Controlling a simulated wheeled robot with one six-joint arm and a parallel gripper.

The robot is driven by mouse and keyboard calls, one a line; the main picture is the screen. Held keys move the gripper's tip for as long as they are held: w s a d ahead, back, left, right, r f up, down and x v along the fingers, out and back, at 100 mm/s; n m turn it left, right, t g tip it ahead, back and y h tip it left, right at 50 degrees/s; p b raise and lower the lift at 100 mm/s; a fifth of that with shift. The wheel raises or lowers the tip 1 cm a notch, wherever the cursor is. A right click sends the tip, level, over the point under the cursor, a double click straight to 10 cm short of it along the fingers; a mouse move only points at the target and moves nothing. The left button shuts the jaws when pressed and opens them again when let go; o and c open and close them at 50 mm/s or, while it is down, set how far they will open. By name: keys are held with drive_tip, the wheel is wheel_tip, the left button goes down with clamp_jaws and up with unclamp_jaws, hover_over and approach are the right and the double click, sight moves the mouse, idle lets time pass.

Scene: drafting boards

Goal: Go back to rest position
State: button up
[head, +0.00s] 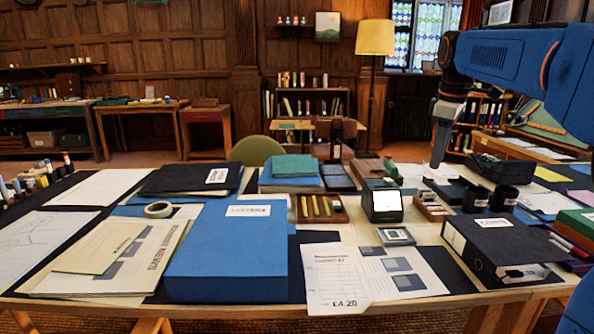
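My arm comes in from the right edge, blue with dark joints, and is raised above the right side of the table. My gripper (437,160) hangs from it, grey and pointing down, over the area behind the black cups. Its fingers overlap in this view, so I cannot tell whether they are apart. No object shows at its tips. The drafting table (400,308) below is covered with papers, boxes and folders.
A blue box (228,252) stands at front centre, beside cream folders (105,255). A dark binder (495,245) lies at front right. Black cups (503,198) and a small lit-screen device (383,201) stand near the gripper's side. A floor lamp (374,38) stands behind the table.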

drive_tip(key=s+a+f+m+t, duration=0.1)
drive_tip(key=s+a+f+m, duration=0.1)
drive_tip(key=s+f, duration=0.6)
drive_tip(key=s+a+f+m, duration=0.3)
drive_tip(key=s+f, duration=0.6)
drive_tip(key=s, duration=0.5)
drive_tip(key=s+a+f+m+t, duration=0.1)
drive_tip(key=s+a+f+m, duration=0.1)
drive_tip(key=s+f+m, duration=0.3)
drive_tip(key=s+f, duration=0.4)
drive_tip(key=s, duration=0.2)
drive_tip(key=shift+s+a+t, duration=0.3)
